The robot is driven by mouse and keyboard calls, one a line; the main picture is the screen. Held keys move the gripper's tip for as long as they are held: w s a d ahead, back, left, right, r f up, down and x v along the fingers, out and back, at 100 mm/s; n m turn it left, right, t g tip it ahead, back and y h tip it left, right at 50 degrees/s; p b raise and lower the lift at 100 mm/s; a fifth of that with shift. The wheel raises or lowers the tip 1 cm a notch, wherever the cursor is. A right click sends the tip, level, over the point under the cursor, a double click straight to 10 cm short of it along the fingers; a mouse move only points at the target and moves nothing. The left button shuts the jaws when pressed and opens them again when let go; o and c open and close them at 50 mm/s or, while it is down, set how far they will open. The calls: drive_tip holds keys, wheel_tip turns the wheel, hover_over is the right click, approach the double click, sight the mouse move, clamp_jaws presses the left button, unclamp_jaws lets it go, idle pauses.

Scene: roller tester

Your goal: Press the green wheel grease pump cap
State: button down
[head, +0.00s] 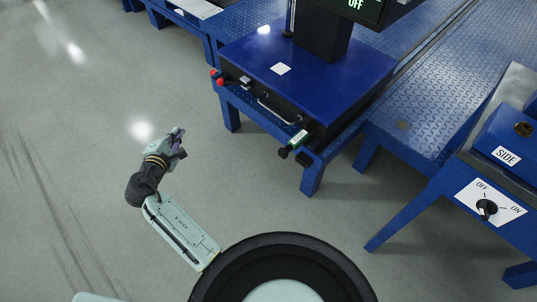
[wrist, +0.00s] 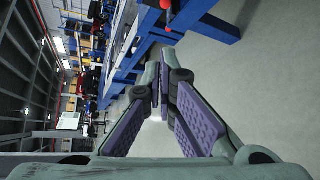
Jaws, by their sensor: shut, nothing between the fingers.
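A small green and white cylinder with a black end (head: 297,140), which looks like the grease pump, sticks out from the front edge of the blue machine in the head view. Whether its cap is the black end or the green part I cannot tell. My gripper (head: 178,139) is over open floor to the left of it, well apart and touching nothing. In the wrist view my gripper (wrist: 160,82) has its purple-padded fingers angled together at the tips, shut and empty. I cannot make out the green pump in the wrist view.
The blue machine (head: 330,77) has a front handle (head: 275,112) and red knobs (head: 220,82) at its left corner. A blue panel with an OFF/ON switch (head: 487,207) stands at right. Grey floor (head: 75,150) is clear at left.

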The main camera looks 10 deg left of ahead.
sight(281, 156)
drive_tip(key=s+d+f+n+h+p, duration=0.1)
drive_tip(key=s+d+f+n+h, duration=0.2)
drive_tip(key=d, duration=0.8)
drive_tip(key=s+d+f+n+h+p, duration=0.1)
drive_tip(key=s+d+f+n+h, duration=0.2)
drive_tip(key=s+d+f+h, duration=0.3)
drive_tip(key=d+f+h, duration=0.2)
drive_tip(key=d+f, duration=0.1)
drive_tip(key=d, duration=0.2)
drive_tip(key=shift+d+f+h, duration=0.15)
drive_tip(key=shift+d+h, duration=0.15)
drive_tip(key=shift+d, duration=0.1)
drive_tip(key=b+x, duration=0.1)
drive_tip(key=x, duration=0.5)
drive_tip(key=b+x, duration=0.2)
drive_tip(key=x, duration=0.4)
drive_tip(key=shift+w+d+f, duration=0.1)
drive_tip(key=shift+w+d, duration=0.5)
drive_tip(key=shift+w, duration=0.15)
drive_tip(key=shift+x, duration=1.4)
